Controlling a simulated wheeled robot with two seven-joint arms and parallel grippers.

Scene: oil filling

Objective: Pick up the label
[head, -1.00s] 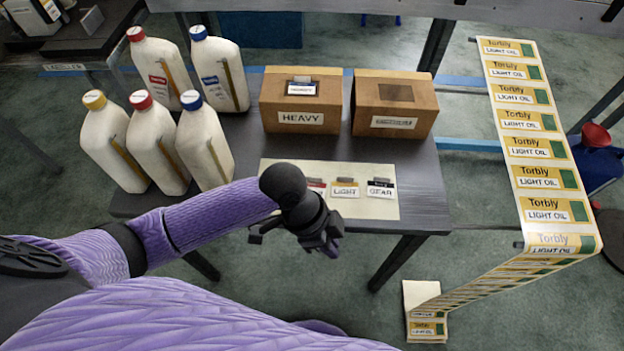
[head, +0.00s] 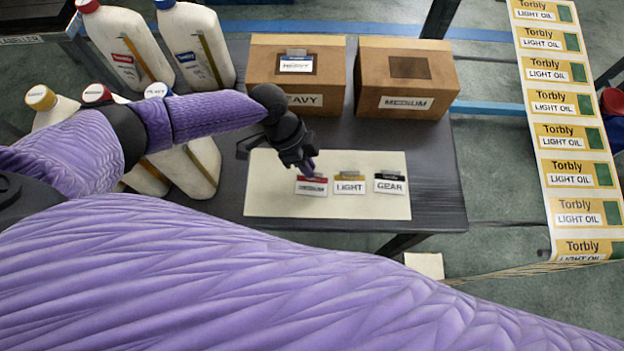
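Three labels lie in a row on a cream sheet (head: 270,202) on the dark table: a red-topped one (head: 311,188), apparently reading MEDIUM, a yellow-topped LIGHT label (head: 349,185) and a black-topped GEAR label (head: 390,185). A blue-topped HEAVY label (head: 297,65) sits on top of the left cardboard box (head: 267,80). My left gripper (head: 308,171) points down at the top edge of the red-topped label and partly covers it. Whether it touches the label, and its finger gap, cannot be made out. My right gripper is out of view.
The right cardboard box (head: 432,82), marked MEDIUM, has a dark opening on top. Several white oil bottles (head: 205,50) stand on the left, some behind my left arm. A strip of Torbly LIGHT OIL labels (head: 575,150) hangs at the right. The table (head: 437,180) is bare right of the sheet.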

